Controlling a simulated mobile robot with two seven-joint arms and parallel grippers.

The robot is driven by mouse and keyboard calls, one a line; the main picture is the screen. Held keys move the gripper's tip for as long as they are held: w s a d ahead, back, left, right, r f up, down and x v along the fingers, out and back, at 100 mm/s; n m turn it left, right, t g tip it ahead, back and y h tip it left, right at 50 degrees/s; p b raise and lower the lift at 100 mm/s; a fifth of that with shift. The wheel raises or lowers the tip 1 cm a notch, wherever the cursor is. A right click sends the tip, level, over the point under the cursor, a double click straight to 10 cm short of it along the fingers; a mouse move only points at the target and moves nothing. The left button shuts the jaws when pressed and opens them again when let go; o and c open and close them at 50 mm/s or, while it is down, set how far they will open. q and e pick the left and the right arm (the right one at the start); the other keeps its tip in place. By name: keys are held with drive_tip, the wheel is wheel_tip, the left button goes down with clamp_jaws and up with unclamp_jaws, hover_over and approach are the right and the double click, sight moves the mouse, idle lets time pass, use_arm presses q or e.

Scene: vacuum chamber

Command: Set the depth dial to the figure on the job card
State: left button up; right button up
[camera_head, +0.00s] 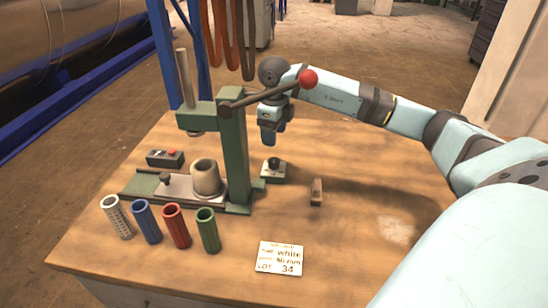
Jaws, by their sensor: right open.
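The depth dial (273,170) is a small green box with a dark knob on top, on the table just right of the press base. The job card (281,258) lies flat near the table's front edge. It reads "white", a figure in mm that looks like 80 or 60, and "LOT 34"; its small print is too blurred to read. My right gripper (268,137) points down above and slightly behind the dial, open and apart from it. The dial's scale is too small to read. My left gripper is not in view.
A green press (234,150) with a red-knobbed lever (308,79) stands beside the gripper. A small switch box (165,158) sits behind the press base, and a small brown block (316,192) lies right of the dial.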

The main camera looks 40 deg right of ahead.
sight(274, 160)
wheel_tip(274, 160, down, 10)
drive_tip(key=shift+r, duration=0.1)
drive_tip(key=shift+c, duration=0.3)
drive_tip(key=c, duration=0.9)
drive_tip(key=shift+o, duration=0.2)
drive_tip(key=shift+m, duration=0.4)
drive_tip(key=m+p, duration=0.1)
drive_tip(key=m, duration=0.4)
drive_tip(key=m+p, duration=0.1)
drive_tip(key=m, duration=0.5)
